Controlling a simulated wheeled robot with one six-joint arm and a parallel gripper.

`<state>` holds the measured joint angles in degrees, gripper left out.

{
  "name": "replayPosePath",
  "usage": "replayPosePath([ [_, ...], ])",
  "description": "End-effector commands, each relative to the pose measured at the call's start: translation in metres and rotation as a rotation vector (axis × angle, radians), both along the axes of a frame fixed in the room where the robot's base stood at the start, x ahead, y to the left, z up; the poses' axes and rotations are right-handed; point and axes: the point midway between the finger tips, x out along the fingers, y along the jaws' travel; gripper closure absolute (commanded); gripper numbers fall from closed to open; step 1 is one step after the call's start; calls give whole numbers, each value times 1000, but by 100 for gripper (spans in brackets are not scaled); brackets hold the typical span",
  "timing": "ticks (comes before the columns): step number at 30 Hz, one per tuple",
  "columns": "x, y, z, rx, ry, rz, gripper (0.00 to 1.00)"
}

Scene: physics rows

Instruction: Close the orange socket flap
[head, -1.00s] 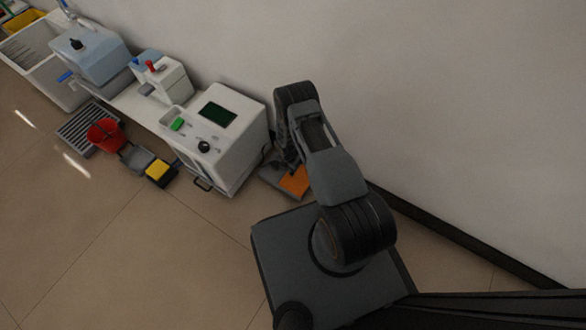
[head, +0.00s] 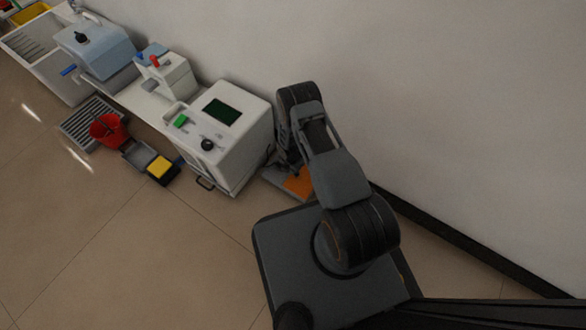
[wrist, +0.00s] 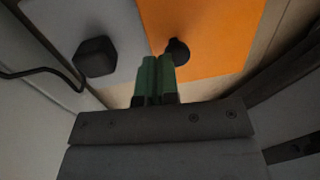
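The orange flap (head: 298,182) shows low by the wall, partly hidden by my arm; how far it stands open is unclear. In the wrist view the orange flap (wrist: 205,30) fills the upper middle, with a black knob (wrist: 178,51) near its lower left edge. A grey plate (wrist: 120,25) lies left of it and carries another black knob (wrist: 95,57). My gripper (wrist: 156,66) has its green fingers together with nothing visible between them. Its tips are just beside the flap's knob; I cannot tell whether they touch. In the head view my arm hides the fingers.
A white machine with a dark screen (head: 222,111) stands left of my arm. The wall (head: 430,90) is close behind. A red bucket (head: 108,130) and open floor (head: 130,250) are farther left.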

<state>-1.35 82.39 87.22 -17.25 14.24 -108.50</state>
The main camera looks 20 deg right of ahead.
Motion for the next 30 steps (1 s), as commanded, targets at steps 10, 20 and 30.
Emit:
replayPosePath([
  [10, 1, 0, 24, 0, -1, -2, 100],
  [20, 28, 25, 73, 0, -3, 2, 100],
  [30, 55, 47, 101, 0, -2, -1, 100],
])
